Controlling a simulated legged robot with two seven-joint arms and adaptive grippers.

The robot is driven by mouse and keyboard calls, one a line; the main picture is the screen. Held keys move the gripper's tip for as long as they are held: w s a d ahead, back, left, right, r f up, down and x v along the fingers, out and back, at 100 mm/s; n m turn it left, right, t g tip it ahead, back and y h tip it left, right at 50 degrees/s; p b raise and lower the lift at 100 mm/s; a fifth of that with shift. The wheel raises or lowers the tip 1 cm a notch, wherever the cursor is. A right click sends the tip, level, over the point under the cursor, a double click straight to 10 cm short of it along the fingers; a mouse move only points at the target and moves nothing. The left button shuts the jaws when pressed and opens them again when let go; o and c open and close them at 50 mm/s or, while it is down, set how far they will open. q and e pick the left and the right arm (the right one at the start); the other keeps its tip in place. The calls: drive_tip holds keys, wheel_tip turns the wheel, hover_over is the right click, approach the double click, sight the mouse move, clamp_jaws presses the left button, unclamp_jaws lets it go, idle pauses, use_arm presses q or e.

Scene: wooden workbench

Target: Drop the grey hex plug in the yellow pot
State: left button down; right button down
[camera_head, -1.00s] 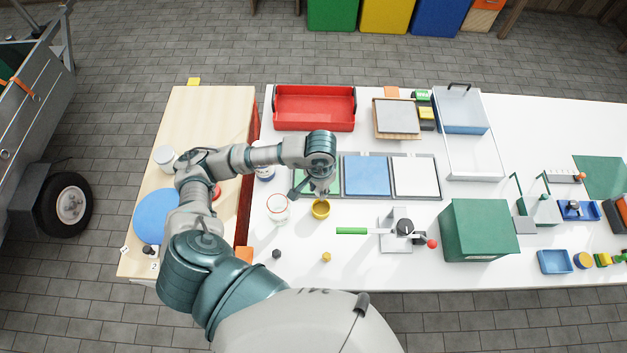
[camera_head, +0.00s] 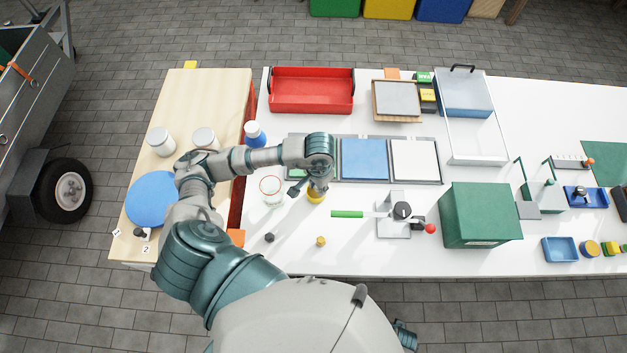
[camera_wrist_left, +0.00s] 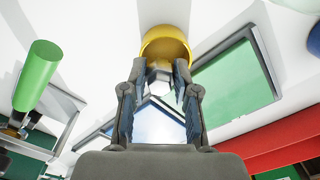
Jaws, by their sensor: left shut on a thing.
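The yellow pot (camera_head: 315,197) stands on the white bench top, partly covered by my left gripper (camera_head: 318,187) in the head view. In the left wrist view the pot (camera_wrist_left: 166,43) lies just beyond the fingertips. My left gripper (camera_wrist_left: 158,80) is shut on the grey hex plug (camera_wrist_left: 157,88), whose facets show between the fingers. The plug is at the pot's mouth; I cannot tell whether its far end is below the rim. The plug is hidden in the head view. My right gripper is not in view.
A clear jar (camera_head: 271,191) stands left of the pot. Small dark (camera_head: 269,238) and yellow (camera_head: 321,241) pieces lie in front. Green, blue (camera_head: 365,158) and white (camera_head: 415,160) panels lie behind.

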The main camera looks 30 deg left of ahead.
sight(313, 193)
use_arm(q)
drive_tip(key=shift+d, duration=0.4)
drive_tip(key=shift+a, duration=0.15)
drive_tip(key=c, duration=0.8)
unclamp_jaws()
drive_tip(key=shift+a+f, duration=0.1)
drive_tip(key=shift+a, duration=0.75)
drive_tip(key=shift+a+f, duration=0.15)
drive_tip(key=shift+a, duration=0.3)
drive_tip(key=shift+d+r, duration=0.2)
drive_tip(key=shift+d, duration=0.6)
drive_tip(key=shift+d+r, duration=0.1)
drive_tip(key=shift+d, duration=0.3)
drive_tip(key=shift+r, duration=0.3)
drive_tip(key=shift+a+r+p, duration=0.1)
drive_tip(key=shift+r+p, duration=1.35)
drive_tip(key=shift+r, duration=1.7)
drive_tip(key=shift+a, duration=0.1)
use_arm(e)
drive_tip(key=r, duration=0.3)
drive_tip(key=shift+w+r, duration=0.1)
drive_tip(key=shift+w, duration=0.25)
